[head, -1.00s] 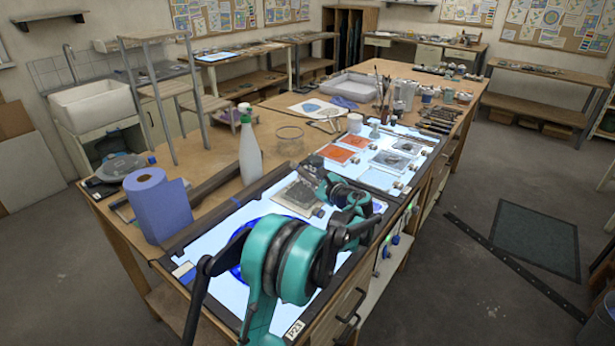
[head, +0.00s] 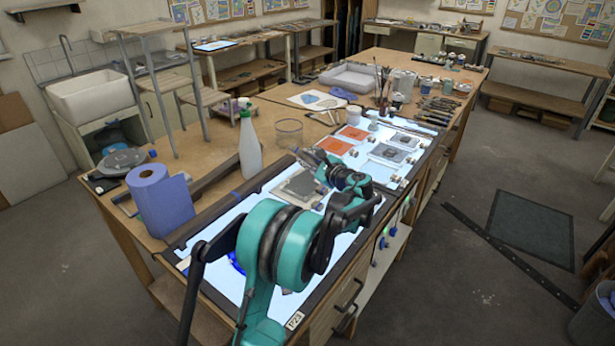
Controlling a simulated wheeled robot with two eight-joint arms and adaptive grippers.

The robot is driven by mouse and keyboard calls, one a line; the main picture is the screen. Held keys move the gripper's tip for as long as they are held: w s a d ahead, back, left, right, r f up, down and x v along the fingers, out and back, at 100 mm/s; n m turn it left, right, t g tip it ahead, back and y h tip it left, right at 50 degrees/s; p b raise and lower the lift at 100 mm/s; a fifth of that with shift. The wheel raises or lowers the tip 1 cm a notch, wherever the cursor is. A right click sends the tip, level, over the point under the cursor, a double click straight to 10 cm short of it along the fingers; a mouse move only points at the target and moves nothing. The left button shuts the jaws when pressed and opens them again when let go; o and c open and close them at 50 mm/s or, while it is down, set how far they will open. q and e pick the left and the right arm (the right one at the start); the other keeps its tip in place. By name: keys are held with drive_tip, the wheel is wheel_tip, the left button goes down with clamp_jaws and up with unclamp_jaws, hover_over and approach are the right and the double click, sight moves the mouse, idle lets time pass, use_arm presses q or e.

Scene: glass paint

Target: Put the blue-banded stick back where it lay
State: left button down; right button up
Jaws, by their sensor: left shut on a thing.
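My left gripper (head: 306,156) is over the lit panel (head: 222,283) on the bench, at the far end of my teal arm. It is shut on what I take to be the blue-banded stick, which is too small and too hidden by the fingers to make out. A grey square piece (head: 297,188) lies on the panel just below the gripper in the picture. The arm covers much of the panel. My right gripper is not in view.
A white spray bottle (head: 249,150) and a glass bowl (head: 289,133) stand left of and beyond the gripper. A blue paper roll (head: 160,202) stands at the left edge. Orange panes (head: 335,146), jars and brushes (head: 382,82) crowd the bench farther back.

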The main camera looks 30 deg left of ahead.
use_arm(q)
wheel_tip(320, 180, up, 10)
drive_tip(key=p, duration=0.6)
drive_tip(key=shift+p, duration=0.3)
drive_tip(key=n+g+h+p, duration=0.2)
drive_tip(key=h+p, duration=0.3)
drive_tip(key=p, duration=0.1)
drive_tip(key=n+g+h+p, duration=0.2)
drive_tip(key=n+h+p, duration=0.1)
drive_tip(key=h+p, duration=0.2)
drive_tip(key=n+g+h+p, duration=0.2)
drive_tip(key=h+p, duration=0.2)
drive_tip(key=p, duration=0.4)
drive_tip(key=shift+n+g+h, duration=0.3)
drive_tip(key=shift+n+h, duration=0.1)
drive_tip(key=shift+d, duration=0.1)
